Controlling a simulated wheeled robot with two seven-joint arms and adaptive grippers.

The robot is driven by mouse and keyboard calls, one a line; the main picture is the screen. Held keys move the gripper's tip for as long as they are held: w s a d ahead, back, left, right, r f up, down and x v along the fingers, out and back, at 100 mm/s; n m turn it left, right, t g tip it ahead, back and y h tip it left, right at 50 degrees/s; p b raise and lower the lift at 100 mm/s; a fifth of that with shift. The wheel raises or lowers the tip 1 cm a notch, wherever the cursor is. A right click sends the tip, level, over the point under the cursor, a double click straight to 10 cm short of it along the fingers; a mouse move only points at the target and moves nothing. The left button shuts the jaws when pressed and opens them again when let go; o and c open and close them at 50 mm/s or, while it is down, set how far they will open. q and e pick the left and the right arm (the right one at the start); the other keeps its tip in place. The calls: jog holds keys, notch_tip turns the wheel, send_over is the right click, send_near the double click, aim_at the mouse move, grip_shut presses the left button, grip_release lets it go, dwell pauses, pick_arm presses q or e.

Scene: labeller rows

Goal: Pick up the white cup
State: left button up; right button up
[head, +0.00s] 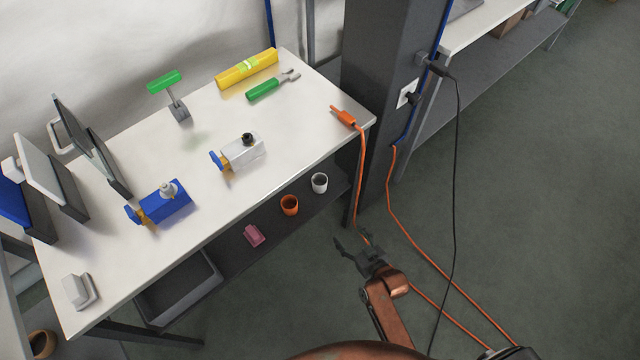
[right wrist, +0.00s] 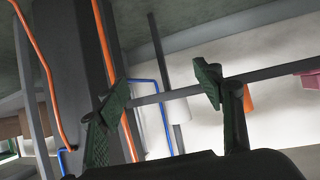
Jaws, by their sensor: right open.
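The white cup (head: 319,183) stands upright on the dark lower shelf under the table, near its right end, with an orange cup (head: 289,205) just left of it. In the right wrist view a pale cup (right wrist: 180,110) shows between the fingers, some way beyond them. My right gripper (head: 352,239) is open and empty, below and to the right of the white cup in the head view, apart from it. In the right wrist view its two fingers (right wrist: 162,88) are spread wide. My left gripper is not in view.
A pink block (head: 254,236) lies on the lower shelf left of the cups. The white tabletop (head: 215,190) overhangs the shelf. A dark pillar (head: 385,90) and orange cable (head: 430,250) are close by on the right.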

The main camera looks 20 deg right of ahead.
aim_at(322, 187)
jog(key=w+a+r+t, duration=0.1)
jog(key=w+r+t, duration=0.1)
jog(key=w, duration=0.2)
jog(key=w+a+r+m+t+h, duration=0.1)
jog(key=w+r, duration=0.1)
jog(key=w, duration=0.3)
jog(key=w+a+r+m+t+h, duration=0.1)
jog(key=w+r+t, duration=0.1)
jog(key=w+r, duration=0.1)
jog(key=shift+w+a+t, duration=0.1)
jog(key=shift+w+t, duration=0.2)
jog(key=shift+w, duration=0.4)
jog(key=shift+w+b, duration=0.6)
jog(key=shift+w, duration=0.9)
jog(key=w+b, duration=0.3)
jog(key=w, duration=0.1)
jog(key=shift+w, duration=0.5)
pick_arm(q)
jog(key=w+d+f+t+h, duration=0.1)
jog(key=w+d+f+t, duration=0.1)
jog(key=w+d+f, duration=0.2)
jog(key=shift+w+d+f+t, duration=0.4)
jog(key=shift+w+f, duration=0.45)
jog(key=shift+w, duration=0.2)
pick_arm(e)
jog(key=shift+r, duration=0.1)
jog(key=shift+c, duration=0.3)
